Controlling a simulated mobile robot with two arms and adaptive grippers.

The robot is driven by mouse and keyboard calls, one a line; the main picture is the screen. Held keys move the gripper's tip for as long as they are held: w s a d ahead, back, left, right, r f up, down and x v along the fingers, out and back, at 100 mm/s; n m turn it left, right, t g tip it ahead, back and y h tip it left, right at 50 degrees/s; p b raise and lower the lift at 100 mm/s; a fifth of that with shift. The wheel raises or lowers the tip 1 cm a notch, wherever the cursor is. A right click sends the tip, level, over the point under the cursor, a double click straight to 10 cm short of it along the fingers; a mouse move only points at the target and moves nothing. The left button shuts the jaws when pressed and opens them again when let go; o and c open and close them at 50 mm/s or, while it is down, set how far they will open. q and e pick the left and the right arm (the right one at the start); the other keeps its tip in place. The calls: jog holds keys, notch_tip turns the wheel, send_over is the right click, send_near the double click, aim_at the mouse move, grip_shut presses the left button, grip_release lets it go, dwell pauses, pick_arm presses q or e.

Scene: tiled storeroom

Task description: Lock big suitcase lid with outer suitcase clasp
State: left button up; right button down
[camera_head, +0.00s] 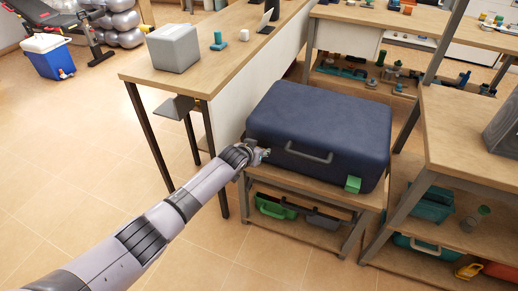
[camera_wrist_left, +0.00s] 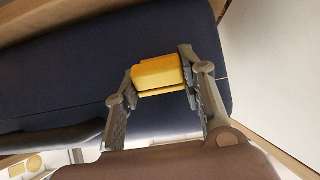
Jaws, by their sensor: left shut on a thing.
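The big dark blue suitcase (camera_head: 325,120) lies flat with its lid down on a low wooden stand. A grey handle (camera_head: 306,153) is on its front side. A green clasp (camera_head: 352,184) sits at the front right. My left gripper (camera_head: 261,156) is at the front left corner of the suitcase. In the left wrist view, my left gripper (camera_wrist_left: 160,82) is shut on a yellow clasp (camera_wrist_left: 158,73) against the dark blue suitcase side (camera_wrist_left: 70,75). The yellow clasp is hidden in the head view. My right gripper is not in view.
The stand (camera_head: 300,174) has a lower shelf with a green case (camera_head: 276,207) and a grey one. A tall table (camera_head: 218,60) with a grey box (camera_head: 174,47) stands close on the left. A shelf table (camera_head: 458,135) stands close on the right. Tiled floor in front is clear.

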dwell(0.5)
pick_arm(q)
jog(key=o, duration=1.2)
jog(key=shift+v, duration=6)
jog(key=shift+w, duration=0.1)
